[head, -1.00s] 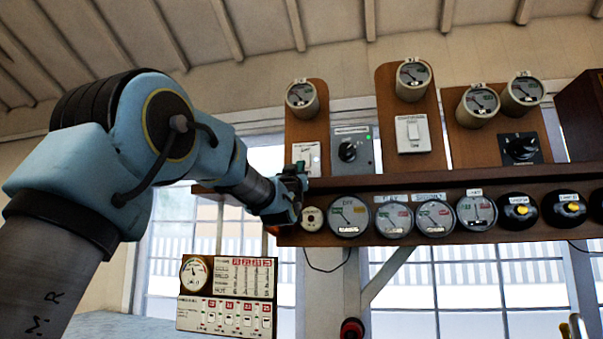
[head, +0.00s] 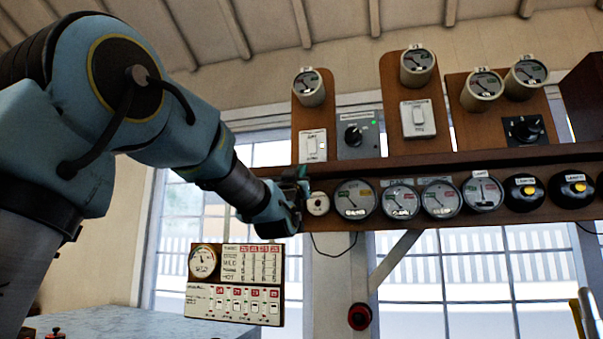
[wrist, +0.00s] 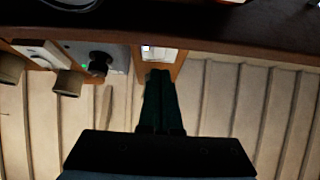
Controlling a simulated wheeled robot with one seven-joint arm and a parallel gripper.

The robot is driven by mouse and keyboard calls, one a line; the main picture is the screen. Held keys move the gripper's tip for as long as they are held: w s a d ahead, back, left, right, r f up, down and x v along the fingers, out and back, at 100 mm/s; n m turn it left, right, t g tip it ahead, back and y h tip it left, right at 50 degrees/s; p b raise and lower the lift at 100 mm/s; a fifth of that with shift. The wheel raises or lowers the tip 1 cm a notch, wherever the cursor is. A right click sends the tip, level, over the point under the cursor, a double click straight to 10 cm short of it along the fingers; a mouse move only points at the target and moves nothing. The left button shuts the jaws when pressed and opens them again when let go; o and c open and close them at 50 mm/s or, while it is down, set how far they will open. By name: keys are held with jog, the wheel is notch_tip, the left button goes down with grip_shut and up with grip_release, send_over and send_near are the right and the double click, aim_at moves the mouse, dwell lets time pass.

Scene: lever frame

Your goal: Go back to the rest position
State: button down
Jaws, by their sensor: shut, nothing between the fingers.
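My gripper (head: 303,186) is at the left end of the wooden instrument shelf in the head view, close in front of the small round white dial (head: 318,203). The wrist view shows its two dark fingers (wrist: 160,82) side by side and closed, with nothing between them. Beyond the fingertips in that view is a white switch (wrist: 152,53) on a wooden board. The same kind of switch (head: 313,146) shows above my gripper in the head view. I cannot tell whether the fingers touch anything.
The wooden shelf (head: 440,168) carries several gauges and black knobs with yellow centres. A grey box with a black rotary knob (head: 353,136) stands above it. A panel of small switches (head: 235,284) hangs below my forearm. A red-and-black knob (head: 360,316) is lower down.

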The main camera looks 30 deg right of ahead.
jog(key=w+a+f+n+g+y, duration=0.15)
jog(key=w+a+f+y, duration=0.3)
jog(key=f, duration=0.55)
jog(key=w+a+f+g+y, duration=0.25)
jog(key=w+a+f, duration=0.2)
jog(key=f, duration=0.55)
jog(key=a+f+n+g+y, duration=0.25)
jog(key=a+f+y, duration=0.25)
jog(key=a+f, duration=0.8)
jog(key=s+a+f+n+g+y, duration=0.1)
jog(key=s+a+f+g, duration=0.15)
jog(key=a+f, duration=0.35)
jog(key=s+a+f+g+y, duration=0.2)
jog(key=s+a+f, duration=0.15)
jog(key=f, duration=0.45)
jog(key=s+a+f+n+g+y, duration=0.1)
jog(key=s+a+f+g, duration=0.2)
jog(key=s+a+f, duration=0.2)
jog(key=s+a+f+n+g+y, duration=0.1)
jog(key=s+a+f+g, duration=0.2)
jog(key=s, duration=0.8)
notch_tip(320, 180, down, 2)
jog(key=a, duration=0.2)
jog(key=shift+s+a+f, duration=0.2)
jog(key=shift+a, duration=0.2)
jog(key=shift+w, duration=0.1)
